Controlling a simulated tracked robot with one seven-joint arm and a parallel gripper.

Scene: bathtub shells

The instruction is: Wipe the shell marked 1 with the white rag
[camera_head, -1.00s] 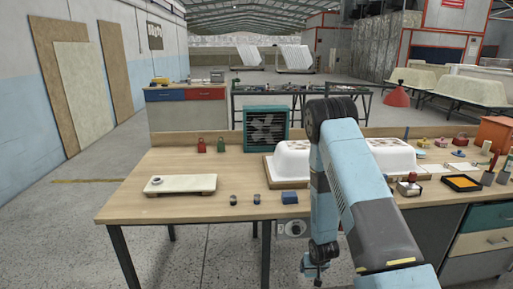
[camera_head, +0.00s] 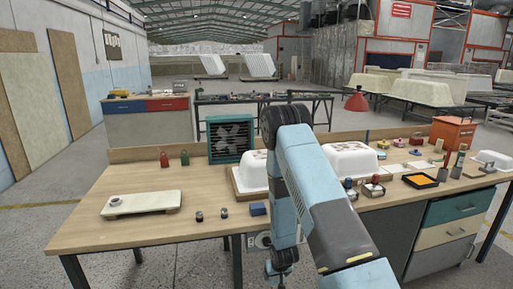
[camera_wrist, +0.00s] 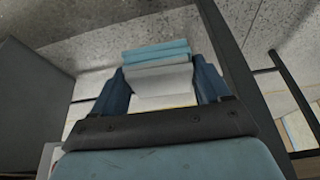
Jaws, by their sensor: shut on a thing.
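Two white tub shells stand on the wooden workbench: the left shell (camera_head: 252,172) is partly hidden behind my arm, and the right shell (camera_head: 352,161) shows brown patches on top. A smaller white shell (camera_head: 492,160) is at the far right. I cannot read a number on any. My gripper (camera_head: 278,270) hangs low in front of the bench, below its top and away from the shells. In the wrist view its dark blue fingers are shut on a folded white piece, which looks like the white rag (camera_wrist: 162,82), with a light blue strip along its far edge.
A pale board (camera_head: 143,203) on feet lies on the bench's left. Small dark pots and a blue block (camera_head: 258,209) sit near the front edge. Jars and an orange-filled tray (camera_head: 420,181) crowd the right. A teal fan (camera_head: 231,138) stands behind. The bench's left middle is clear.

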